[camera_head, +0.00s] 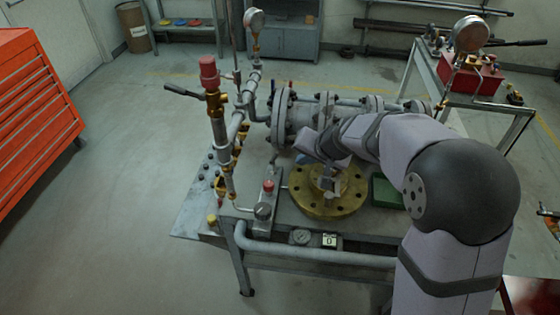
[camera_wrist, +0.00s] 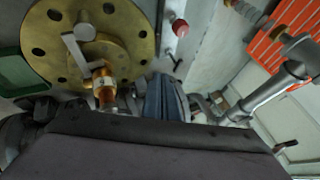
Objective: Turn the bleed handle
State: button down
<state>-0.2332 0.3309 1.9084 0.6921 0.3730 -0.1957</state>
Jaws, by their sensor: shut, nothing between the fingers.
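A pale grey lever (camera_wrist: 78,50), which looks like the bleed handle, sits over the round brass flange (camera_wrist: 122,18) in the wrist view. A brass and copper fitting (camera_wrist: 103,82) stands at its lower end. In the head view the lever (camera_head: 331,187) shows on the flange (camera_head: 350,206), on the bench. My gripper (camera_head: 318,152) is shut and empty, just behind and above the flange. It appears apart from the lever. Its fingertips are hard to make out; a dark body of mine fills the lower part of the wrist view.
Grey flanged pipework (camera_head: 297,118) stands close behind my gripper. A red-capped upright pipe (camera_head: 208,75) with a black lever rises at left. A green box (camera_head: 386,192) lies right of the flange. A gauge (camera_head: 302,237) is at the bench front.

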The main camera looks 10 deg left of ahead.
send_near(274, 164)
jog(key=d+f, duration=0.1)
jog(key=w+d+f, duration=0.1)
jog(key=f, duration=0.1)
jog(key=shift+d+f, duration=0.1)
jog(key=shift+d, duration=0.3)
jog(key=shift+w+a+f+p, duration=0.1)
jog(key=shift+w+a+p, duration=0.15)
jog(key=shift+a+p, duration=0.75)
jog(key=shift+w+a+p, duration=0.3)
jog(key=shift+a+p, duration=0.7)
jog(key=shift+a, duration=0.05)
